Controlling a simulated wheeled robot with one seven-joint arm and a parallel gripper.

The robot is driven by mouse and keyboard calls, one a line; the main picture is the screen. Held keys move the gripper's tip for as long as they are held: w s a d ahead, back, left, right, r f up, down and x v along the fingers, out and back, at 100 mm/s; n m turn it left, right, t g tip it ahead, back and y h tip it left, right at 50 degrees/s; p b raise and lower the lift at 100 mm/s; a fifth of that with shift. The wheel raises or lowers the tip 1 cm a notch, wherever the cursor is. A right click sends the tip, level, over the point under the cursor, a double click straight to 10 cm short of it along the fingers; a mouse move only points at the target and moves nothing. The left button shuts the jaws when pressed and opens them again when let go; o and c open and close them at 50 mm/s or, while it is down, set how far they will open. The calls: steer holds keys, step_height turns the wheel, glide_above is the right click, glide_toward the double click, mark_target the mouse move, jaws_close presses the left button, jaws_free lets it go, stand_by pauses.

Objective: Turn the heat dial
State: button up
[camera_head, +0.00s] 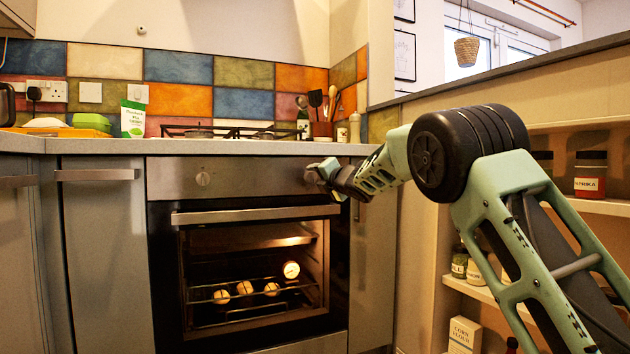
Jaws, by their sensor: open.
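The oven (252,240) stands under the worktop, with a steel control panel (250,172) along its top. One round dial (203,179) shows at the left of the panel. My gripper (318,177) is at the right end of the panel, close in front of it. It covers that part of the panel, so any dial there is largely hidden. My gripper is open. I cannot tell whether its fingers touch anything.
The oven door handle (257,214) runs just below the panel. Inside the lit oven, several round pale items sit on a rack (250,306). A hob (215,132) is above. Shelves with jars (590,175) stand at the right.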

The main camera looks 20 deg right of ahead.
mark_target(311, 177)
steer(key=shift+w+a, duration=0.15)
steer(key=shift+w, duration=1.2)
steer(key=c, duration=1)
steer(key=shift+o, duration=0.2)
